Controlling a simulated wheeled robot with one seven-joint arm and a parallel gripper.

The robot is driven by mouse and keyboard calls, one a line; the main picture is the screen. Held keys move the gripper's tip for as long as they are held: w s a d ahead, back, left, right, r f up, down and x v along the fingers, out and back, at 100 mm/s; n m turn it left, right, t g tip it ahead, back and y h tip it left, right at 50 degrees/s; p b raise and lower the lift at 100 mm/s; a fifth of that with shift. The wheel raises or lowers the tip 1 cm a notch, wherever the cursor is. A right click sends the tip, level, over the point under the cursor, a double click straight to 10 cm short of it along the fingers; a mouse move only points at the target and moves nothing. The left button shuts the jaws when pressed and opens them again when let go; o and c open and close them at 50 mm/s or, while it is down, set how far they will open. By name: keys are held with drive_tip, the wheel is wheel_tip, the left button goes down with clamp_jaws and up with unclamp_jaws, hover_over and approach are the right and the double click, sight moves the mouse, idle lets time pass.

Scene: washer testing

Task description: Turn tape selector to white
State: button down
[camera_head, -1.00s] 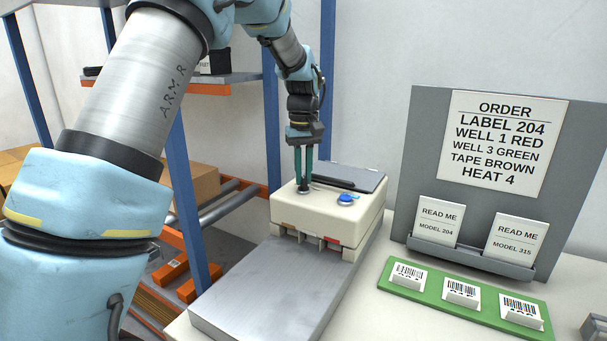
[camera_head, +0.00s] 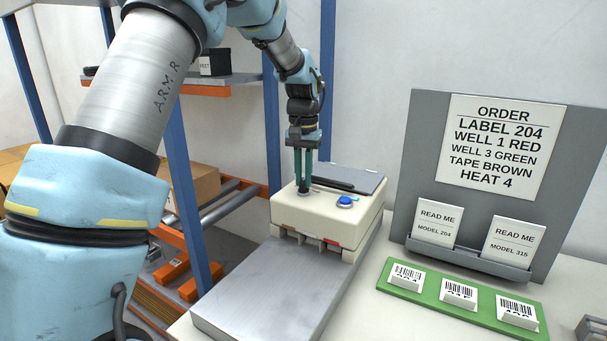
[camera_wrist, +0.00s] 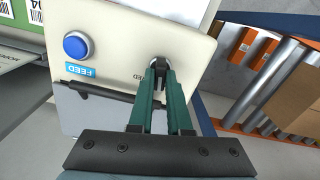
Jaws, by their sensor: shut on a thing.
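The cream tape machine (camera_head: 350,222) stands at the back of a grey metal plate. Its small dark selector knob (camera_head: 304,191) is on the top, left of the blue button. My gripper (camera_head: 304,186) points down and is shut on the knob. In the wrist view the green fingers of my gripper (camera_wrist: 158,70) close around the dark knob (camera_wrist: 157,61), which they partly hide. Small lettering beside the knob is upside down and hard to read. The knob's pointing direction cannot be told.
A blue button (camera_head: 345,201) marked FEED in the wrist view is beside the knob. A grey order board (camera_head: 403,200) stands to the right, its sheet reading TAPE BROWN. A green strip (camera_head: 435,297) holds barcode labels. A blue shelf post (camera_head: 186,200) stands left.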

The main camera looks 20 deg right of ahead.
drive_tip(key=shift+m, duration=1)
drive_tip(key=shift+w, duration=0.1)
drive_tip(key=c, duration=0.9)
unclamp_jaws()
drive_tip(key=shift+o, duration=0.2)
wheel_tip(320, 180, up, 11)
drive_tip(key=b, duration=0.1)
drive_tip(key=shift+b, duration=0.35)
drive_tip(key=shift+f, duration=0.1)
